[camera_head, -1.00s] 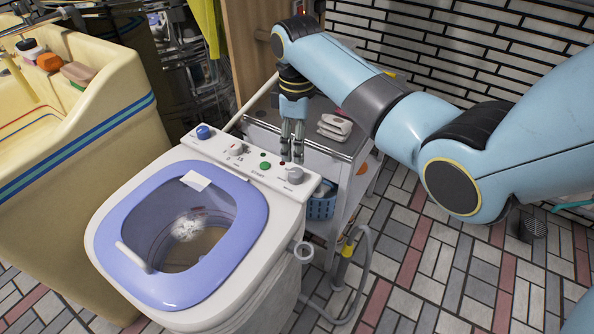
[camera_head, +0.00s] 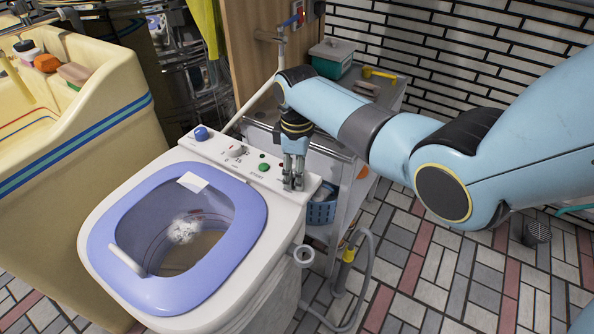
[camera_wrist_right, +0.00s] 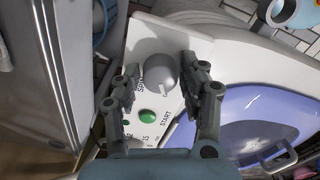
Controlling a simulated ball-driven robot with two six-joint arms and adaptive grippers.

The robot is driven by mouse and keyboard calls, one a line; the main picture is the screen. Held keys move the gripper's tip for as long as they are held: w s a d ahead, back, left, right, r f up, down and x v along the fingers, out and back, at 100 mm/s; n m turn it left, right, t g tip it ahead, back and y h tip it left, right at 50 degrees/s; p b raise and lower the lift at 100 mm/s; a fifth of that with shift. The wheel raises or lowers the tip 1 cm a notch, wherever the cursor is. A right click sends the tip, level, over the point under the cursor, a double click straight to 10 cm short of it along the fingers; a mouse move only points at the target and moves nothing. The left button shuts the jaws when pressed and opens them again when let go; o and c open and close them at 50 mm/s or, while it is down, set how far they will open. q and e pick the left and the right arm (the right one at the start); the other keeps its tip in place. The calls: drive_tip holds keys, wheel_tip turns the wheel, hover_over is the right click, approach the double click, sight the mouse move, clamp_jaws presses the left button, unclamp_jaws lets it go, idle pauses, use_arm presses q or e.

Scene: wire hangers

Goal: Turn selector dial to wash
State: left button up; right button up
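The white washing machine (camera_head: 190,235) has a control panel (camera_head: 212,148) along its back edge. In the right wrist view the selector dial (camera_wrist_right: 159,73) is a round grey knob at the panel's end, beside a partly covered "SPIN" label. A light pointer mark shows on its lower side, towards the green START button (camera_wrist_right: 148,116). My right gripper (camera_head: 293,184) is open and points down at the panel's right end, mostly hiding the dial in the head view. In the wrist view its fingers (camera_wrist_right: 159,67) lie on either side of the dial; contact is unclear. My left gripper is not in view.
A blue knob (camera_head: 201,133) and a white knob (camera_head: 236,151) are further left on the panel. The purple lid (camera_head: 110,235) is closed. A grey trolley (camera_head: 345,165) stands behind, with a blue basket (camera_head: 322,207) below.

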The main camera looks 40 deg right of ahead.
drive_tip(key=c, duration=0.7)
drive_tip(key=shift+n, duration=0.3)
drive_tip(key=shift+r+n+p, duration=0.15)
drive_tip(key=shift+n+p, duration=0.65)
drive_tip(key=n+p, duration=0.1)
drive_tip(key=n, duration=0.1)
drive_tip(key=shift+n, duration=0.3)
drive_tip(key=n+p, duration=0.1)
drive_tip(key=n, duration=0.2)
drive_tip(key=shift+w+n, duration=0.1)
drive_tip(key=shift+n, duration=0.2)
drive_tip(key=shift+n+p, duration=0.55)
drive_tip(key=shift+n, duration=1.35)
